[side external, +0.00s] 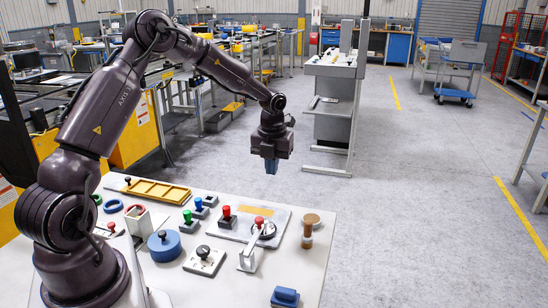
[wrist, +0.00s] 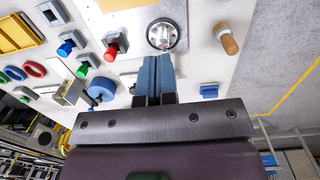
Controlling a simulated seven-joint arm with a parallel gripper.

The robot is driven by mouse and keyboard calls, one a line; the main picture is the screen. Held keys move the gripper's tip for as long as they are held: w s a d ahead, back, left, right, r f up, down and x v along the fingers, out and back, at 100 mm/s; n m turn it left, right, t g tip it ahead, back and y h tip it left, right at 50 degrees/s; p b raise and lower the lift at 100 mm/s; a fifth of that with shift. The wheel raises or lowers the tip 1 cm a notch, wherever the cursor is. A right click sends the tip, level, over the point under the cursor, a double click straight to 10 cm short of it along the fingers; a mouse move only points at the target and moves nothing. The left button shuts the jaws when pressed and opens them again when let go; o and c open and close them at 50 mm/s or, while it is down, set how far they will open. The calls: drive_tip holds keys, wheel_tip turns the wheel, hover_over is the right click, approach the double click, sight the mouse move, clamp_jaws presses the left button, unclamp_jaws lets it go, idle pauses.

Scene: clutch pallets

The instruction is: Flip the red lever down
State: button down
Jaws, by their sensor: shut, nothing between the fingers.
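A lever with a red ball end (side external: 259,221) stands on a pale base (side external: 247,262) near the middle of the table. It points up, and a round dark-rimmed dial (side external: 268,231) sits behind it. I cannot make out the lever in the wrist view, where my fingers cover that area. Another red knob (side external: 226,209) sits on a dark square base to its left; it also shows in the wrist view (wrist: 112,52). My gripper (side external: 271,166) hangs well above the table, pointing down, with its blue fingers (wrist: 155,75) together and nothing between them.
Green (side external: 187,214) and blue (side external: 198,203) knobs, a blue disc (side external: 164,246) and a black-knobbed box (side external: 204,261) stand to the left. A wooden peg (side external: 308,233) stands right, a blue block (side external: 285,297) at the front. The air around my gripper is clear.

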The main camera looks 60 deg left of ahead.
drive_tip(key=shift+w+a+r, duration=0.8)
drive_tip(key=shift+r, duration=0.05)
drive_tip(key=s+d+r+n+t, duration=0.2)
drive_tip(key=s+d+r+n, duration=0.6)
drive_tip(key=s+d+n, duration=0.2)
drive_tip(key=s+d+r+n+t, duration=0.3)
drive_tip(key=s+d+r+n, duration=0.6)
drive_tip(key=s+n, duration=0.6)
drive_tip(key=shift+d+r+n+h, duration=0.15)
drive_tip(key=shift+d+n+h, duration=0.15)
drive_tip(key=shift+d+n, duration=0.6)
drive_tip(key=shift+a, duration=0.1)
